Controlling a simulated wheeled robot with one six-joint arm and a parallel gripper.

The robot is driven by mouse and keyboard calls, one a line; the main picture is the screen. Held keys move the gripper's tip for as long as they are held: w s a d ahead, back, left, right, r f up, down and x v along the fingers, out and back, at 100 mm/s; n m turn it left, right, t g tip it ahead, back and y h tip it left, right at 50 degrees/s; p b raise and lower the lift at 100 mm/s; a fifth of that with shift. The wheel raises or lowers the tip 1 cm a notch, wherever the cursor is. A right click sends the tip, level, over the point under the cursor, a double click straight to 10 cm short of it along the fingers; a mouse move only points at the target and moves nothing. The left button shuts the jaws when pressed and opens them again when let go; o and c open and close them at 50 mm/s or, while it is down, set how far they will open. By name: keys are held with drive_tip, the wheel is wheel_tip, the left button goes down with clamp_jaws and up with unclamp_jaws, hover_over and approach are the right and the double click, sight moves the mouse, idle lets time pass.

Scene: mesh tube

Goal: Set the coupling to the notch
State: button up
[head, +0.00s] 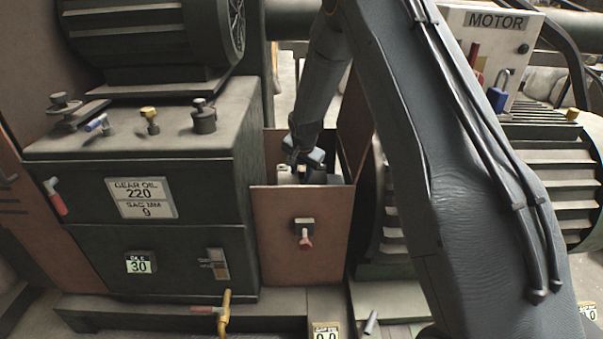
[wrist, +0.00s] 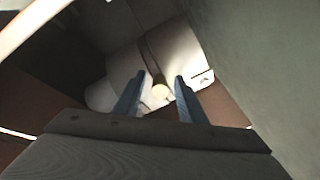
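The coupling looks like a pale, rounded metal body (wrist: 124,70) in the wrist view, set down inside a brown guard box. I cannot tell whether that groove or another mark is the notch. In the head view only a pale bit of the coupling (head: 286,176) shows over the guard's front panel. My gripper (head: 312,160) reaches down into the guard from above. In the wrist view its two blue fingers (wrist: 162,76) stand apart, with gaps beside the yellowish end. Whether they touch the coupling is unclear.
The green gearbox (head: 160,190) is close on the left. The finned motor (head: 545,175) and its control box (head: 490,45) are on the right, partly behind my arm.

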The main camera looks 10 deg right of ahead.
drive_tip(key=v, duration=0.7)
drive_tip(key=shift+s+d+r, duration=0.1)
drive_tip(key=shift+r, duration=0.1)
drive_tip(key=s+r+n+g+p, duration=0.1)
drive_tip(key=s+r+n+p, duration=0.2)
drive_tip(key=s, duration=1.1)
drive_tip(key=s+r+n+g+p, duration=0.2)
drive_tip(key=s+r, duration=0.5)
drive_tip(key=s, duration=0.7)
drive_tip(key=s+r+n+g+p, duration=0.2)
drive_tip(key=s+r+n+p, duration=0.2)
drive_tip(key=s, duration=1)
drive_tip(key=shift+d+r+y+p, duration=0.3)
drive_tip(key=shift+d+r+p, duration=0.2)
drive_tip(key=shift+r+p, duration=0.1)
